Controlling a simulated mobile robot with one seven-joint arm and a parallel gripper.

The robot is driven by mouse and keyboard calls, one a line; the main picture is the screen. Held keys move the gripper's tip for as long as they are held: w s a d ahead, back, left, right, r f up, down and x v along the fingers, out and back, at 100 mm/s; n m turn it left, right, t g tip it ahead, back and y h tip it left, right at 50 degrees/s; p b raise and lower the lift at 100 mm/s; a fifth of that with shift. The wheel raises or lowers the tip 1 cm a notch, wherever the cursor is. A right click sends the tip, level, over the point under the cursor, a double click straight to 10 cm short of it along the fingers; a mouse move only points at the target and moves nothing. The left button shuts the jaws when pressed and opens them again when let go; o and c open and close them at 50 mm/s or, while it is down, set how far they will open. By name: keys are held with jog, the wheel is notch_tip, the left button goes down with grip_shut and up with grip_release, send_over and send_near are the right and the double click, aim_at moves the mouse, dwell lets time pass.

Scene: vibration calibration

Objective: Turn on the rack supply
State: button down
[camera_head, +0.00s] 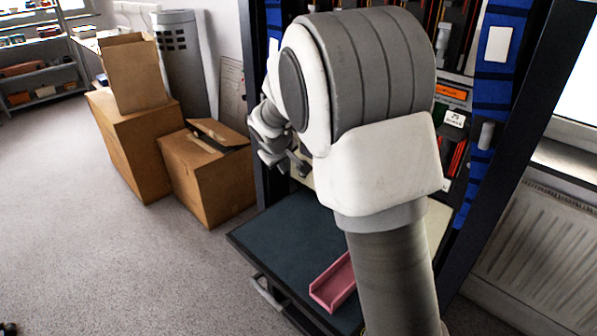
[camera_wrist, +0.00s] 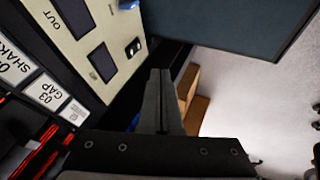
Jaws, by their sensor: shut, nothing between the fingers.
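In the wrist view, a cream panel (camera_wrist: 112,28) on the left has two dark displays, an "OUT" label and a small dark control (camera_wrist: 133,47) near its edge. It looks like the rack supply, but no name for it can be read. My gripper (camera_wrist: 160,72) is shut and empty, its fingertips close to the panel's edge, below the small control in the picture. I cannot tell whether they touch anything. In the head view, my arm covers most of the rack (camera_head: 483,100), and my wrist shows left of it, in front of the rack; the fingertips are not clear there.
A dark blue-grey shelf (camera_head: 275,245) with a pink tray (camera_head: 333,282) juts out from the rack. Cardboard boxes (camera_head: 205,178) stand left of it. Labelled slots, including "03 GAP" (camera_wrist: 47,92), adjoin the panel.

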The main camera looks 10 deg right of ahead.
jog(key=shift+f, duration=0.1)
jog(key=b+x, duration=0.2)
jog(key=x, duration=0.8)
jog(key=shift+w+d+f, duration=0.1)
jog(key=shift+f, duration=0.1)
jog(key=shift+w+d+r, duration=0.1)
jog(key=shift+w+d, duration=0.2)
jog(key=shift+d, duration=0.2)
jog(key=shift+w+d+r, duration=0.1)
jog(key=shift+w+d, duration=0.2)
jog(key=shift+d, duration=0.25)
jog(key=shift+w+d+f, duration=0.15)
jog(key=shift+w+d, duration=0.3)
jog(key=shift+d, duration=0.05)
jog(key=shift+w+d+f, duration=0.1)
jog(key=shift+d+f, duration=0.05)
jog(key=shift+d, duration=0.15)
jog(key=shift+a, duration=0.1)
jog(key=shift+r, duration=0.2)
